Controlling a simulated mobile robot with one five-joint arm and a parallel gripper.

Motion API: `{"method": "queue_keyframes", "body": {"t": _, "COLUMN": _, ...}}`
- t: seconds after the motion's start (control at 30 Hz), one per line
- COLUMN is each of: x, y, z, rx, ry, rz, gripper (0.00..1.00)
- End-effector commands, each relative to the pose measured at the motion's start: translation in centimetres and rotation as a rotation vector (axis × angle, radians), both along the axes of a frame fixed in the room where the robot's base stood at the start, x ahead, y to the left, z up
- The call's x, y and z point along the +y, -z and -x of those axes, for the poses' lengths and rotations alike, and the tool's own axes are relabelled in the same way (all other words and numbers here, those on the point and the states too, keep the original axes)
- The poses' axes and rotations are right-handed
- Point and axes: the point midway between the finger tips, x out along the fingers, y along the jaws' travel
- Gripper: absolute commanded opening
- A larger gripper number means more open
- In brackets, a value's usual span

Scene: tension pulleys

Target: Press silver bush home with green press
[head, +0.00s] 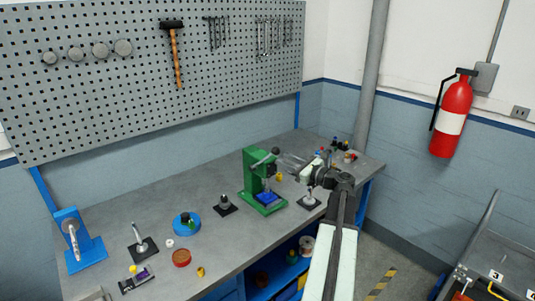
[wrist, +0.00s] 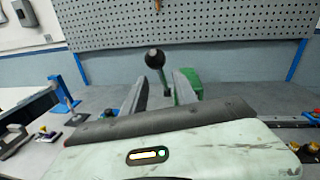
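The green press (head: 249,176) stands near the middle of the bench in the head view. Its lever ends in a black ball knob (head: 276,150), which shows large in the wrist view (wrist: 155,58). A blue block (head: 266,198) sits on the press base under the ram. I cannot make out the silver bush for sure; the spot under the ram is small and dark. My gripper (head: 283,160) reaches in from the right at lever height. In the wrist view its two fingers (wrist: 160,92) are apart, with the lever rod between them and the knob beyond; I see no clear contact.
Black-based stands (head: 226,205) (head: 310,202) are left and right of the press. Further left are a blue round holder (head: 187,224), a red dish (head: 181,258) and a blue stand (head: 84,255). Small coloured parts (head: 345,150) crowd the bench's right end. A pegboard (head: 150,100) backs the bench.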

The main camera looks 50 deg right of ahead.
Motion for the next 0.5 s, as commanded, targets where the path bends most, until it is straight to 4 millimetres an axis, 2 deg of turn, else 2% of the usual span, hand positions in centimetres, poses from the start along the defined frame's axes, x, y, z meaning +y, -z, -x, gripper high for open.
{"method": "queue_keyframes", "body": {"t": 0.3, "x": 0.6, "y": 0.0, "z": -6.1, "rx": 0.000, "ry": -0.009, "rz": 0.000, "gripper": 0.34}}
{"method": "queue_keyframes", "body": {"t": 0.5, "x": 1.0, "y": 0.0, "z": -7.7, "rx": 0.001, "ry": -0.011, "rz": 0.000, "gripper": 0.34}}
